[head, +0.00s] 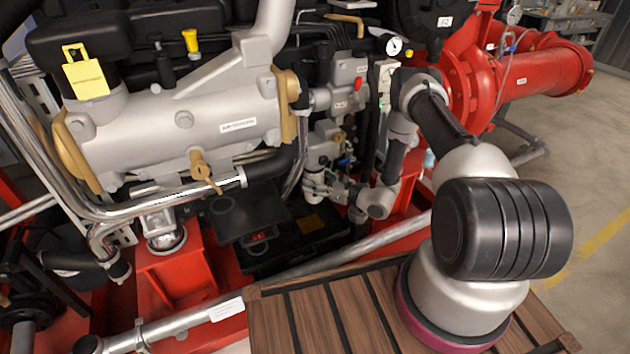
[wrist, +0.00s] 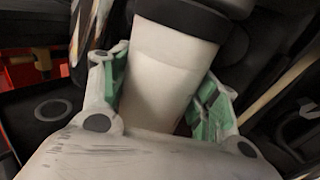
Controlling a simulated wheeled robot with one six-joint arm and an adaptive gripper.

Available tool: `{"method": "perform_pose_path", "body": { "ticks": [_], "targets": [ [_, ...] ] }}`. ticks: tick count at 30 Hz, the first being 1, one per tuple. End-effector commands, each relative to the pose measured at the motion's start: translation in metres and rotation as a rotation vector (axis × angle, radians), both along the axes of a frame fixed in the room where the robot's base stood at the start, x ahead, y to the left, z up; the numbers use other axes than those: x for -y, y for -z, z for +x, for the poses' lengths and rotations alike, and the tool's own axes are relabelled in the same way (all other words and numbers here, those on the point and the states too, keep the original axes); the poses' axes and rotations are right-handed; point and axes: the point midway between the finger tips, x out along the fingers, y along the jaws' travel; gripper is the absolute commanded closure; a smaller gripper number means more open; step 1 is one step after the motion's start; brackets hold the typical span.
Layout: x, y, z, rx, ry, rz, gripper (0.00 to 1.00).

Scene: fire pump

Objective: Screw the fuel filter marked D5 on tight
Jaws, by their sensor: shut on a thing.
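The fuel filter is a white cylinder that fills the middle of the wrist view (wrist: 165,85). Its upper end meets a dark round part (wrist: 182,14); I cannot tell whether there is a gap in the thread. No D5 mark is readable. My gripper (wrist: 166,66) has one green-padded finger on each side of the filter and is shut on it. In the head view my gripper (head: 334,188) is small, low beside the engine, at the white filter (head: 313,181) under a grey housing (head: 323,147). The filter's lower part is hidden in the wrist view.
A large silver cylinder (head: 185,120) with tan end caps lies left of the filter. Hoses and a red lever (head: 358,84) are close above my gripper. A black tray-like surface (head: 290,240) is below. A silver pipe (head: 330,262) crosses in front, beside the wooden deck (head: 310,320).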

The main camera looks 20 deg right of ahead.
Motion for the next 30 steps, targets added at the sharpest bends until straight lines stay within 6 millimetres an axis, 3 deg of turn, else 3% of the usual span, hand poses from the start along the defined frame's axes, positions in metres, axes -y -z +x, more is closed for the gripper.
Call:
{"method": "perform_pose_path", "body": {
  "ticks": [7,14,15,19,30],
  "targets": [
    [-0.0013,0.0006,-0.0008,-0.004,0.175,0.002,0.85],
    [0.0005,0.0007,0.0004,-0.002,0.201,-0.001,0.85],
    [0.0006,0.0007,0.0004,-0.002,0.201,-0.001,0.38],
    [0.0005,0.0007,0.0004,-0.002,0.2,-0.001,0.15],
    [0.0011,0.0012,-0.0016,-0.003,0.199,-0.001,0.15]
  ]
}}
